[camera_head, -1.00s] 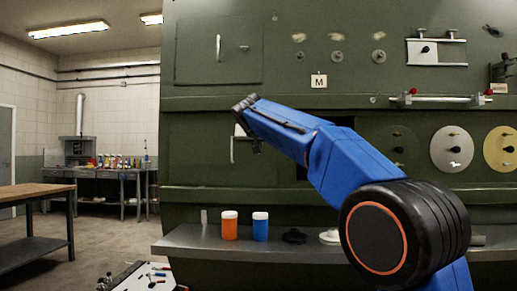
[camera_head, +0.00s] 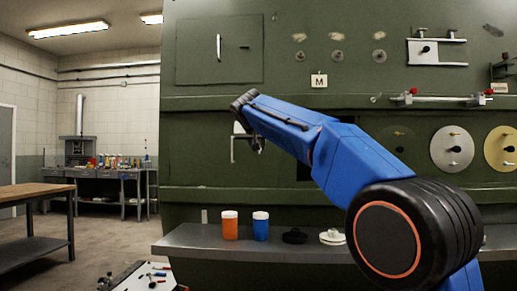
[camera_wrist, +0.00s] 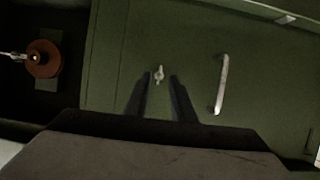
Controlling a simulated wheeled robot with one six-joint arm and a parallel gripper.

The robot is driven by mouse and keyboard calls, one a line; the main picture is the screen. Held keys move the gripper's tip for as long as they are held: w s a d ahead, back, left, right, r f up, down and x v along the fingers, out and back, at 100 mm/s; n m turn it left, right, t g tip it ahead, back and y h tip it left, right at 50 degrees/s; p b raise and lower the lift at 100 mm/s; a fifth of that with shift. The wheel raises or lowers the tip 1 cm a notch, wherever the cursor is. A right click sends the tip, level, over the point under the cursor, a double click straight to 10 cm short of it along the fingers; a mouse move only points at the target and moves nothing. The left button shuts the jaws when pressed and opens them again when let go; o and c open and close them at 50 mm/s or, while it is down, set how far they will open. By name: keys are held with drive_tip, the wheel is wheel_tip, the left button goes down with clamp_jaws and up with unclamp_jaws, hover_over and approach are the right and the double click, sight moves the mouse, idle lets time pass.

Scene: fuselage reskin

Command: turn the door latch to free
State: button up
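The door latch (camera_wrist: 159,73) is a small pale metal piece on a green door panel (camera_wrist: 192,45). In the wrist view it lies roughly lengthwise between my fingertips. My gripper (camera_wrist: 160,78) is open, with one dark finger on each side of the latch; I cannot tell whether they touch it. A pale bar handle (camera_wrist: 221,84) is on the same door, right of the latch. In the head view my gripper (camera_head: 251,143) is in front of the lower door, beside its handle (camera_head: 233,150); the latch there is hidden behind my gripper.
An upper door (camera_head: 195,65) has its own handle and a small dark latch. Below, a grey shelf (camera_head: 200,246) holds an orange jar (camera_head: 230,226), a blue jar (camera_head: 261,227) and discs.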

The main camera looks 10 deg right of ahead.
drive_tip(key=v, duration=1.5)
drive_tip(key=shift+s, duration=0.2)
drive_tip(key=s+d+f+n+g+y, duration=0.15)
drive_tip(key=s+d+f, duration=0.35)
drive_tip(key=s+f, duration=0.6)
drive_tip(key=s+d+f+n+g, duration=0.1)
drive_tip(key=s+d+f+g, duration=0.35)
drive_tip(key=f, duration=1.05)
drive_tip(key=s+d+f+g+y, duration=0.1)
drive_tip(key=s+f, duration=1.2)
drive_tip(key=f, duration=0.2)
drive_tip(key=s+d+f+g+y, duration=0.1)
drive_tip(key=s+f, duration=1.1)
drive_tip(key=f, duration=0.4)
drive_tip(key=shift+s+d+n+y, duration=0.25)
drive_tip(key=shift+s+n+y, duration=0.1)
drive_tip(key=shift+n, duration=0.1)
drive_tip(key=shift+o, duration=0.4)
